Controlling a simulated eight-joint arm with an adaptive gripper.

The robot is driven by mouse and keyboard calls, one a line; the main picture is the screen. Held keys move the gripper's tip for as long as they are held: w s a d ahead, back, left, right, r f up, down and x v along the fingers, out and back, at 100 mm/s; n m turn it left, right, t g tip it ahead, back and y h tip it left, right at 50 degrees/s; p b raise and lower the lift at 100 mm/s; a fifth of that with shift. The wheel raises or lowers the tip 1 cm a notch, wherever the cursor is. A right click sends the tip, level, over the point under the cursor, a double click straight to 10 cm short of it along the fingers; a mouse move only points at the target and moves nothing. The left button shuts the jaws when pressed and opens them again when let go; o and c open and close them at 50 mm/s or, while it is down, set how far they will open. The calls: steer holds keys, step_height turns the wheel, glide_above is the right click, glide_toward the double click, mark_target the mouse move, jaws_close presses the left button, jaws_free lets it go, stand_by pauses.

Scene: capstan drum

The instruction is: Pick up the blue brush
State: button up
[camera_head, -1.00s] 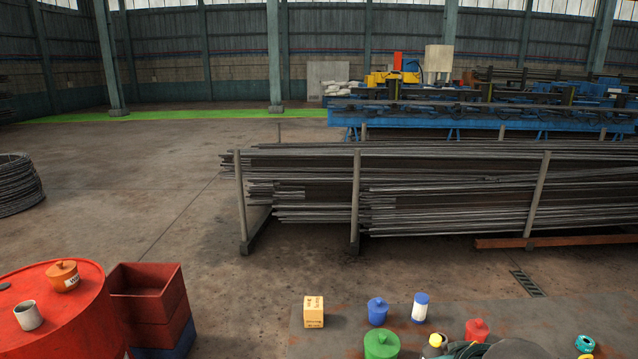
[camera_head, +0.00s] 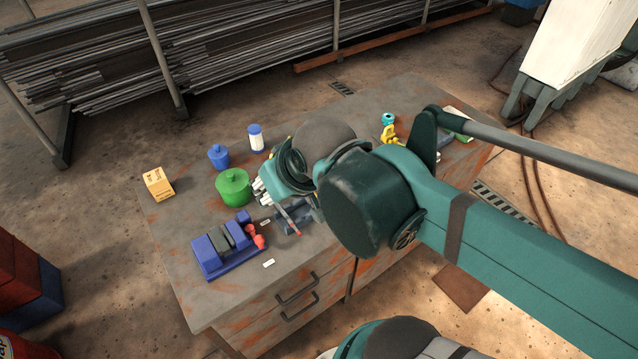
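I cannot make out a clear blue brush in the head view. My gripper (camera_head: 265,190) is over the workbench (camera_head: 180,285), beside a green lidded pot (camera_head: 232,187), partly hidden by my own arm. Whether its fingers are open or shut is too small to tell. Just below it lies a small dark grey holder (camera_head: 293,216) with a thin red-tipped item. My arm hides part of the bench top behind the gripper.
A blue vise-like tool (camera_head: 228,246) with red handles lies at the front left. Small yellow and teal items (camera_head: 389,127) are farther right.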

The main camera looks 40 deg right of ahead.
steer(key=shift+c, duration=0.3)
steer(key=w+d+f+m+g+h, duration=0.2)
steer(key=d+f+m+g, duration=0.1)
steer(key=d+f+m, duration=0.6)
steer(key=w+d+f+m+g+h+b, duration=0.1)
steer(key=d+f+m+g, duration=0.3)
steer(key=d+f+m, duration=0.5)
steer(key=shift+w+d+f+h, duration=0.5)
steer(key=shift+w+d+h, duration=0.3)
steer(key=shift+w, duration=0.05)
steer(key=shift+b+x, duration=0.35)
steer(key=shift+x, duration=0.95)
steer(key=shift+f, duration=0.1)
steer(key=shift+b+x, duration=0.65)
steer(key=shift+x, duration=1.85)
